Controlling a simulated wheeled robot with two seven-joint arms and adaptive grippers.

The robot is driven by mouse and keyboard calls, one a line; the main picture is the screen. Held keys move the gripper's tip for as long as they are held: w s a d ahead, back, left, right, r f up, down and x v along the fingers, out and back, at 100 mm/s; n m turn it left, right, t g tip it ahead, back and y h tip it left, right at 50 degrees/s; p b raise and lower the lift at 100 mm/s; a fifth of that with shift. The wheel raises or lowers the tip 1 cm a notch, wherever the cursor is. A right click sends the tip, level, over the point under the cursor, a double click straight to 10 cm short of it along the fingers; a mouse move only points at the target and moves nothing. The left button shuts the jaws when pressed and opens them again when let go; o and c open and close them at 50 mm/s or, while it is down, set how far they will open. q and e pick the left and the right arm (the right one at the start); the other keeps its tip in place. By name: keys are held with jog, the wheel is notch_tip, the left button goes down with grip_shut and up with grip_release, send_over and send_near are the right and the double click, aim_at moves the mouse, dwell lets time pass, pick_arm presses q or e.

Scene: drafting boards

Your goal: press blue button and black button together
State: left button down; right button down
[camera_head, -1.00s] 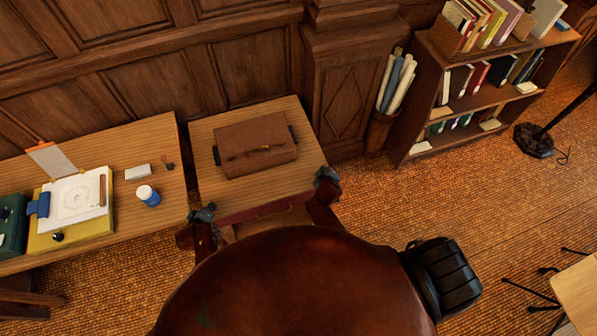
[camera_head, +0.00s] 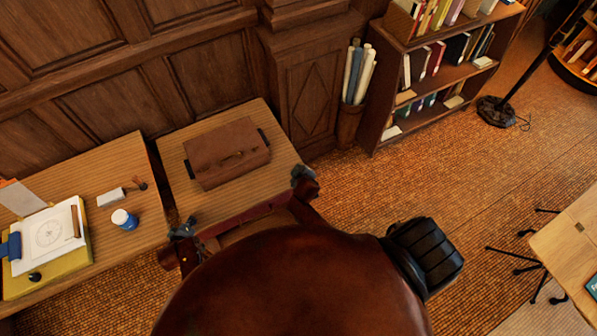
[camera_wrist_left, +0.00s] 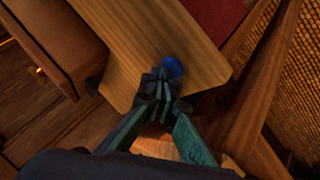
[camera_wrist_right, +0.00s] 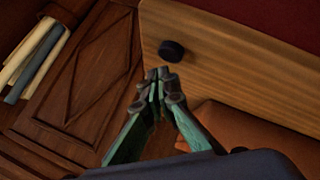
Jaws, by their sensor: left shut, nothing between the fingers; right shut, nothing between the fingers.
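The blue button (camera_wrist_left: 172,67) is a round knob near the end of a light wooden surface in the left wrist view. My left gripper (camera_wrist_left: 158,76) is shut and empty, its tips right beside the button; contact cannot be told. The black button (camera_wrist_right: 171,51) is a round knob on a wooden surface in the right wrist view. My right gripper (camera_wrist_right: 161,73) is shut and empty, its tips just below the button in the picture, seemingly apart. In the head view my left gripper (camera_head: 183,230) and right gripper (camera_head: 302,174) are at the desk's two front corners; I cannot make out the buttons there.
A brown case (camera_head: 227,153) lies on the small desk (camera_head: 182,203). The left table (camera_head: 141,168) holds a blue-and-white jar (camera_head: 124,219), a white block (camera_head: 111,197) and a yellow drawing board (camera_head: 75,257). A bookshelf (camera_head: 390,76) stands at the right.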

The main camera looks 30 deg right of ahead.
jog(key=shift+f, duration=0.15)
dwell(0.3)
pick_arm(q)
jog(key=shift+f, duration=0.1)
pick_arm(e)
jog(key=shift+f, duration=0.3)
jog(key=shift+s+f, duration=0.1)
jog(key=shift+f, duration=0.6)
dwell(1.4)
jog(key=shift+r, duration=1.1)
jog(key=shift+r, duration=2.5)
